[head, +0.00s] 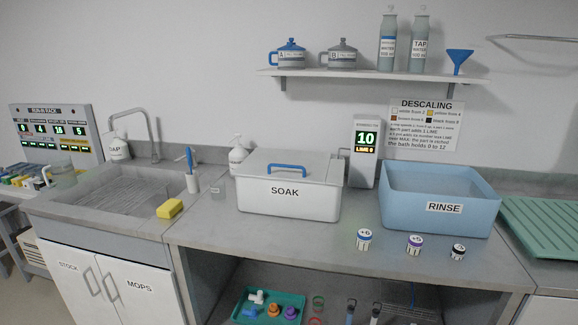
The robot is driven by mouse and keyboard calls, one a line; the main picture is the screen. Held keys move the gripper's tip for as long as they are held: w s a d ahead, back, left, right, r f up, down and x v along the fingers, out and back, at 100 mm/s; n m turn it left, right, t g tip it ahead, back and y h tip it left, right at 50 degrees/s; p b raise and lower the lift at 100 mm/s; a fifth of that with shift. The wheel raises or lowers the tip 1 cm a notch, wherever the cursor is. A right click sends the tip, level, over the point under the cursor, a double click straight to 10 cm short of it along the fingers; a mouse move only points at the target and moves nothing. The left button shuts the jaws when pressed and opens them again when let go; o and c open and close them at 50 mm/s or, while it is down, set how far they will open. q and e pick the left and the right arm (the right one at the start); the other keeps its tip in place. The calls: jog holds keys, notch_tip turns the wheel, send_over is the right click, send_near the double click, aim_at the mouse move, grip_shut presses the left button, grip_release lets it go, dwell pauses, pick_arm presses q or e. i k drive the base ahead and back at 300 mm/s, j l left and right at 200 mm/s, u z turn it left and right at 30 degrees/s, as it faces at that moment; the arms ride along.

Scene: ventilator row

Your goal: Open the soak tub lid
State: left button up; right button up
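The white soak tub (288,203) labelled SOAK stands on the grey counter near the middle of the head view. Its lid (260,172) lies flat on top and looks closed, with a blue arched handle (287,168) on it. The inside of the tub is hidden. Neither of my grippers shows in the head view.
A blue rinse tub (440,190) stands to the right, with several small labelled jars (415,245) in front. A display unit (365,150) stands behind, between the tubs. A sink (115,190) and yellow sponge (170,209) are left. Counter (300,232) before the soak tub is clear.

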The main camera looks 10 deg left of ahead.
aim_at(293, 159)
jog(key=i+j, duration=0.25)
jog(key=i, duration=0.2)
jog(key=i+j, duration=0.3)
jog(key=i, duration=0.2)
